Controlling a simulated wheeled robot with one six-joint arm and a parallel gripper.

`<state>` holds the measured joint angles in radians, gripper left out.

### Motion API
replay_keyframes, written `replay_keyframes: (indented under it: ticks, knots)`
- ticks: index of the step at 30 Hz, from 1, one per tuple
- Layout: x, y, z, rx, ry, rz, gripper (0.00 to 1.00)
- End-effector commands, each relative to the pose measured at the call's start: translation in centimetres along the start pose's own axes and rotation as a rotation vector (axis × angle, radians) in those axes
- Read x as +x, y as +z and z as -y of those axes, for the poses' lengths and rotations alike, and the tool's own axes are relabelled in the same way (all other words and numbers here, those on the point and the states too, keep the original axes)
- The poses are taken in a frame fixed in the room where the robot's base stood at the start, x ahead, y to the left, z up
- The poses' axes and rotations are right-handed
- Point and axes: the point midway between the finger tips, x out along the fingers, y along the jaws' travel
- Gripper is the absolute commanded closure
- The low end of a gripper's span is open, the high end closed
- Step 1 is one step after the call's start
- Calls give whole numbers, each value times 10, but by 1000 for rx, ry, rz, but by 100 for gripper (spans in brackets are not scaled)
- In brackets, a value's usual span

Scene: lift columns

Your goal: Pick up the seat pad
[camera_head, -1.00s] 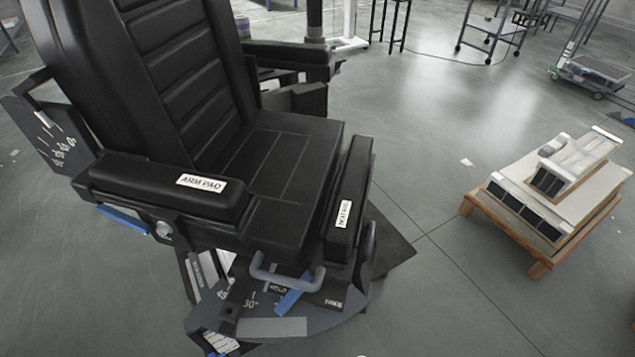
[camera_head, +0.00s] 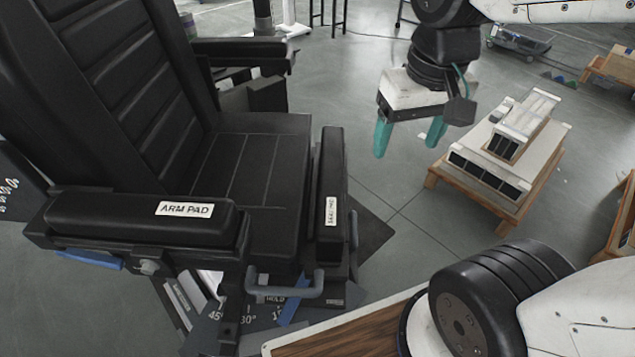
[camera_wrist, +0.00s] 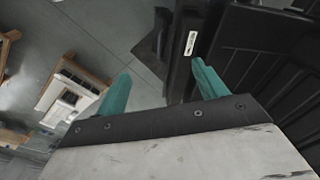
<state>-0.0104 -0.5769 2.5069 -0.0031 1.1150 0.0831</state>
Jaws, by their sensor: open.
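A large black chair shows in the head view, with a flat black seat cushion (camera_head: 250,165) marked by seam lines. A narrow upright black pad (camera_head: 327,190) with a small white label stands at the seat's front edge; its label is too small to read surely. The pad also shows in the wrist view (camera_wrist: 182,68), between my fingertips in the picture. My gripper (camera_head: 408,148) has two teal fingers, spread and empty, pointing down. It hangs to the right of the upright pad, apart from it. The fingers also show in the wrist view (camera_wrist: 162,70).
A black armrest labelled ARM PAD (camera_head: 150,217) lies along the chair's near side, another armrest (camera_head: 240,55) on the far side. A low wooden pallet (camera_head: 470,194) with white and black parts stands right of my gripper. Grey floor (camera_head: 375,178) lies between.

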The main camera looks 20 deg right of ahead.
Motion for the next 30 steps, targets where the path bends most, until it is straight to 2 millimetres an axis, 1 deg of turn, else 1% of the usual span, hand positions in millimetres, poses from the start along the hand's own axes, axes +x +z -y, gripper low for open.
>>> replay_keyframes:
  ticks: [1,3,5,6,8,9,11,12,14,15,18,21,24,30]
  knots:
    - [11,-17,4,17,1,20,29]
    - [27,-42,8,49,2,31,29]
    - [43,-62,13,76,3,39,29]
    - [54,-74,16,95,3,44,29]
    - [73,-93,20,124,5,51,29]
    - [87,-105,23,143,6,56,29]
    - [109,-121,28,172,8,66,29]
    - [124,-131,30,191,9,70,29]
    - [148,-144,34,219,12,77,29]
    - [163,-152,37,235,13,81,29]
    - [197,-166,42,272,17,89,29]
    - [220,-174,46,299,19,93,29]
    - [234,-178,47,313,21,96,29]
    - [255,-178,48,322,21,97,29]
